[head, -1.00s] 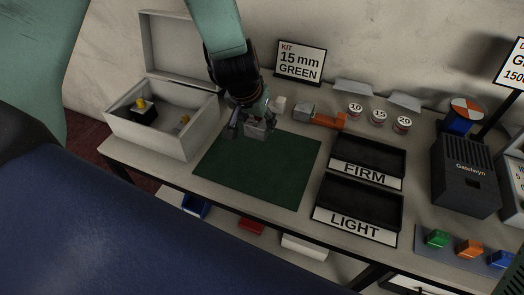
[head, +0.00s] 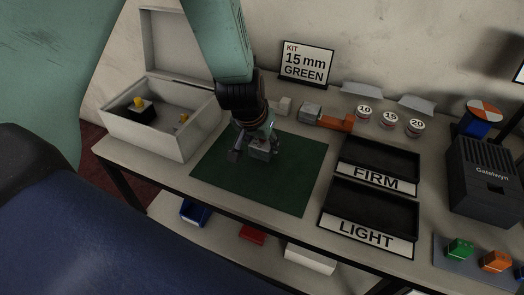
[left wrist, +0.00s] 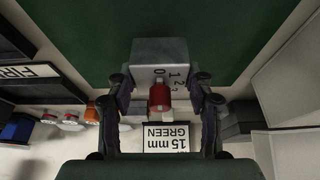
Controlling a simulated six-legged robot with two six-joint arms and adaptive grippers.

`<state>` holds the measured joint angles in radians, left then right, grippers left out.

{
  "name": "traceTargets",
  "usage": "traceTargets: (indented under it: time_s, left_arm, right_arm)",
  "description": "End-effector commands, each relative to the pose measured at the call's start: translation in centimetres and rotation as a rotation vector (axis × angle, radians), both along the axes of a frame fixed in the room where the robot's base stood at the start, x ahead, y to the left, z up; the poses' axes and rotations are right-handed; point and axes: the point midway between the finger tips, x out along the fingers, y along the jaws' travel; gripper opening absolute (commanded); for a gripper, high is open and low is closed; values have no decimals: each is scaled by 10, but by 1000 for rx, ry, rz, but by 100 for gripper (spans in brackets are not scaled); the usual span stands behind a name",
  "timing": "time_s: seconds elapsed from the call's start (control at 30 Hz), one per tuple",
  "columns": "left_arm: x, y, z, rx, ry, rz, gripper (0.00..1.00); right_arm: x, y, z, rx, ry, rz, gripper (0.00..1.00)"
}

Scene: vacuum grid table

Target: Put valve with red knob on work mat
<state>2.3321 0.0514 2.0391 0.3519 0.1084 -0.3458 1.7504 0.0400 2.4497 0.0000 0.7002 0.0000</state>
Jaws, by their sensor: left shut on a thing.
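The valve is a grey block (left wrist: 160,52) with a red knob (left wrist: 160,97) and the digits 0, 1, 2 on its face, seen in the left wrist view. In the head view the grey valve (head: 262,153) is at the end of my left gripper (head: 254,148), over the green work mat (head: 270,190). My left gripper (left wrist: 161,98) is shut on the valve, a finger at each side. Whether the valve touches the mat is hard to tell. The red knob is hidden in the head view. My right gripper is not in view.
An open white box (head: 165,140) with yellow-knobbed items stands left of the mat. Black FIRM (head: 377,161) and LIGHT (head: 371,206) trays stand to the right. Behind are a kit sign (head: 306,63), a grey-and-orange tool (head: 325,119) and several round weights. The mat's front is clear.

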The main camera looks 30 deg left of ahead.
Motion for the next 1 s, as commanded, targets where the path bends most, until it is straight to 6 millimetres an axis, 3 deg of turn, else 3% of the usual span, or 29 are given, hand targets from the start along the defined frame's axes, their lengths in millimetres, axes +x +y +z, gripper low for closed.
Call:
traceTargets:
  time_s: [0.03,0.13,0.37,0.4,0.63,1.0]
  left_arm:
    - [0,0,-13,0,2,0,15]
    - [1,0,-23,0,1,0,15]
    - [1,0,-23,0,-1,0,15]
    - [1,0,-23,0,1,0,55]
    - [1,0,-23,0,1,0,74]
    - [0,0,-19,0,1,1,75]
  right_arm:
    - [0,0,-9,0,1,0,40]
    - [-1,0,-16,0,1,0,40]
    - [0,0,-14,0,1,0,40]
    - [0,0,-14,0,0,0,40]
    - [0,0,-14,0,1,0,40]
    - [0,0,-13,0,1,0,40]
